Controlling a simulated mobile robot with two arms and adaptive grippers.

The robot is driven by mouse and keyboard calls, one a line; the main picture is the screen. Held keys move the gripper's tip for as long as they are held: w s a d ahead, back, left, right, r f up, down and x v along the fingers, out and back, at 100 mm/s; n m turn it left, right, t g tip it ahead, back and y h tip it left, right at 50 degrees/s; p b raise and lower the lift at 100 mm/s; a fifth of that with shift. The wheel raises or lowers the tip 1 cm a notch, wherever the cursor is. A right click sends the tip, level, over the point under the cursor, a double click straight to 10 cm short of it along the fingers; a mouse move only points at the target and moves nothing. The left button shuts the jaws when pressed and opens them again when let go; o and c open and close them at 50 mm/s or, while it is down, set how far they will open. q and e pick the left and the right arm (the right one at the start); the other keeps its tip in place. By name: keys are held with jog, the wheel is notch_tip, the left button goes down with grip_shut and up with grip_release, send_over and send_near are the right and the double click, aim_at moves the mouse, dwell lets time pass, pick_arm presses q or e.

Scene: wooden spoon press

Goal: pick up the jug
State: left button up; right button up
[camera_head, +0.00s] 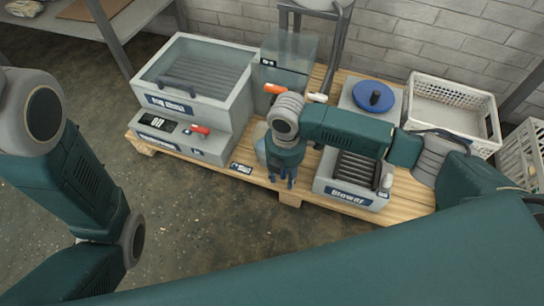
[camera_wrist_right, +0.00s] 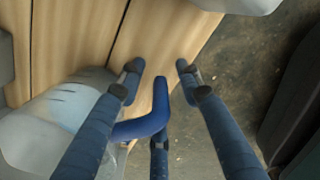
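The jug (camera_wrist_right: 62,118) has a pale grey body and a blue handle (camera_wrist_right: 160,100) in the right wrist view. In the head view, a pale part of the jug (camera_head: 261,150) shows beside my right gripper, which hides the rest. My right gripper (camera_head: 283,180) points down at the front edge of the wooden pallet. In the wrist view, its blue fingers (camera_wrist_right: 159,68) are spread apart with the handle's end between them. I cannot tell whether any finger touches the handle. My left gripper is out of view; only my left arm shows.
A grey machine with a clear-lidded tray (camera_head: 200,70) stands left on the pallet (camera_head: 408,195). A box labelled Blower (camera_head: 350,193) is close on the right. A blue disc (camera_head: 373,96) and white crate (camera_head: 450,105) are behind. The floor in front is clear.

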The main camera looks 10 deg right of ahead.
grip_shut()
dwell(0.5)
